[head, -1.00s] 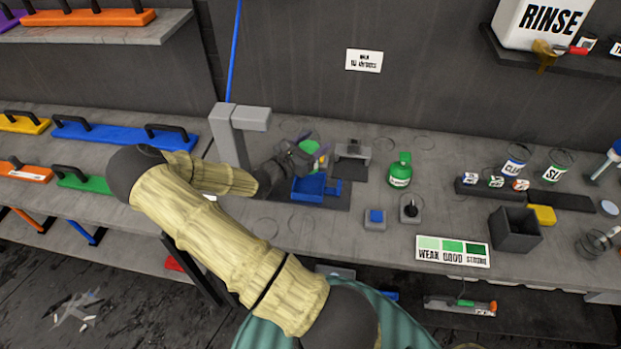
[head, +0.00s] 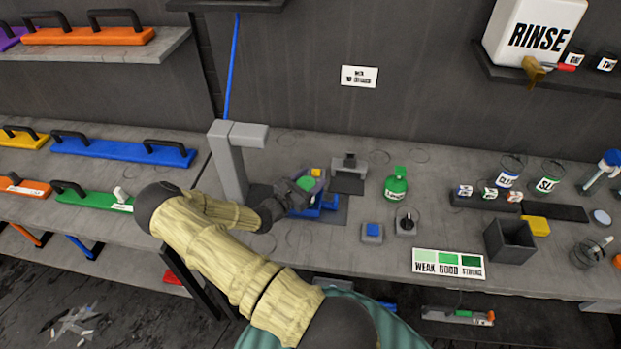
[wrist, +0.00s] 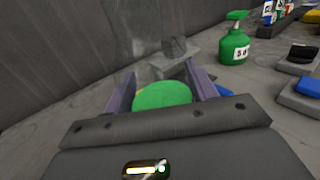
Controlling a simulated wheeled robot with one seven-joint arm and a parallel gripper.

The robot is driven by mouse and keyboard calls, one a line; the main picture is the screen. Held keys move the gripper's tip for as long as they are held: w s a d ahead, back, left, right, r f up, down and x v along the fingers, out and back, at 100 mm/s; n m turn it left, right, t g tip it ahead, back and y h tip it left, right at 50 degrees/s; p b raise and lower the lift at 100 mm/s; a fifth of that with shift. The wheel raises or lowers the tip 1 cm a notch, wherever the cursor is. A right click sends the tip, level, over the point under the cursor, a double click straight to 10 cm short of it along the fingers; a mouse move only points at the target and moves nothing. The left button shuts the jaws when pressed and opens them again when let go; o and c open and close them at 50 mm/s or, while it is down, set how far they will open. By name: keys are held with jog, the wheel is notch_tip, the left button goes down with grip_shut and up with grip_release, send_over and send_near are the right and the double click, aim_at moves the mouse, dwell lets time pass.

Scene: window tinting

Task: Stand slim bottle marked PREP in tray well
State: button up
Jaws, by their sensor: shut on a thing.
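My gripper (head: 308,184) is shut on a green, round-topped item, seen between the fingers in the wrist view (wrist: 162,96). No label shows on it, so I cannot tell whether it is the PREP bottle. The gripper is over the blue tray (head: 328,203), and the item's lower end is hidden, so I cannot tell whether it is in a well or above one. A sliver of blue also shows beside the right finger in the wrist view. No PREP marking is readable anywhere.
A green spray bottle (head: 396,187) stands right of the tray. A grey post (head: 230,165) rises close left of my gripper. A grey stand (head: 349,172) is behind the tray. A blue-topped block (head: 372,231) and a dark open box (head: 508,240) stand further right.

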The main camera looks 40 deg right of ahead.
jog(key=shift+f, duration=0.35)
jog(key=o, duration=1.1)
jog(key=shift+r, duration=0.15)
jog(key=shift+r, duration=0.1)
jog(key=a+b, duration=0.1)
jog(key=a, duration=0.3)
jog(key=s+a+b, duration=0.1)
jog(key=a, duration=0.3)
jog(key=a+b, duration=0.1)
jog(key=a, duration=0.3)
jog(key=shift+s+b, duration=0.3)
jog(key=shift+b, duration=0.05)
